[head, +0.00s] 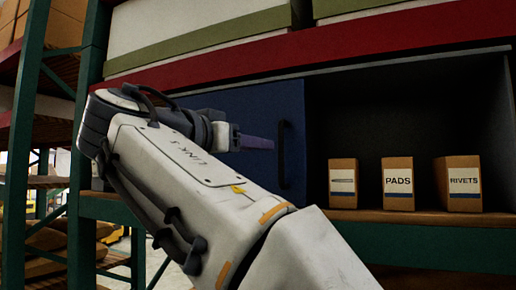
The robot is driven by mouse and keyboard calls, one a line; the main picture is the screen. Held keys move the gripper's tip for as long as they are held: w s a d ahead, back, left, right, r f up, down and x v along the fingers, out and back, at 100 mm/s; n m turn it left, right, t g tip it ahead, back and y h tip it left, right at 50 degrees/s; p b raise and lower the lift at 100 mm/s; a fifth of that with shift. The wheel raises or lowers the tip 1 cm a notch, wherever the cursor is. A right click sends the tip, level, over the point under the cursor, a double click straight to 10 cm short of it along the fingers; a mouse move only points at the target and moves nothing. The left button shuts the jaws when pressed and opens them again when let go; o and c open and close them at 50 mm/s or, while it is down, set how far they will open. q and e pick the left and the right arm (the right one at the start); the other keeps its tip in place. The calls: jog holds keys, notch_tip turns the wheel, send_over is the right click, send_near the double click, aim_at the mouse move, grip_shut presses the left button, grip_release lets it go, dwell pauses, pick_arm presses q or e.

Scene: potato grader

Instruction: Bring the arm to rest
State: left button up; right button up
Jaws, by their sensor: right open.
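My right arm reaches up from the bottom of the head view and bends at the upper left. Its right gripper (262,143) points to the right, in front of the blue door panel (240,105) and just left of the dark vertical handle (282,155). One purple finger shows clearly; the other is hard to make out. The gripper is open, with nothing seen in it. I cannot tell whether it touches the panel; a small gap shows between the fingertip and the handle. My left gripper is not in view.
Right of the door is an open dark compartment. On its shelf stand a box with an unreadable label (342,168), a PADS box (397,170) and a RIVETS box (459,172). A red beam (400,40) runs above. A green rack post (22,130) stands at left.

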dwell(0.3)
notch_tip(320, 180, down, 32)
jog(key=s+n+g+y+b, duration=0.1)
jog(key=n+g+y+b, duration=0.45)
jog(key=n, duration=0.65)
jog(key=s+d+f+g+y, duration=0.1)
jog(key=s+d+f+g, duration=0.1)
jog(key=s+f, duration=0.5)
jog(key=s+d+f+n+g+y, duration=0.1)
jog(key=s+d+f+g+y, duration=0.1)
jog(key=s+f, duration=0.6)
jog(key=s+d+f+n+g+y, duration=0.1)
jog(key=s+d+f+g+y, duration=0.1)
jog(key=s+f+g, duration=0.3)
jog(key=s+d+f, duration=0.1)
jog(key=s+f, duration=0.2)
jog(key=f, duration=0.3)
jog(key=shift+d+f+b, duration=0.15)
jog(key=shift+f+b, duration=0.1)
jog(key=shift+b, duration=0.15)
jog(key=shift+g+y, duration=0.25)
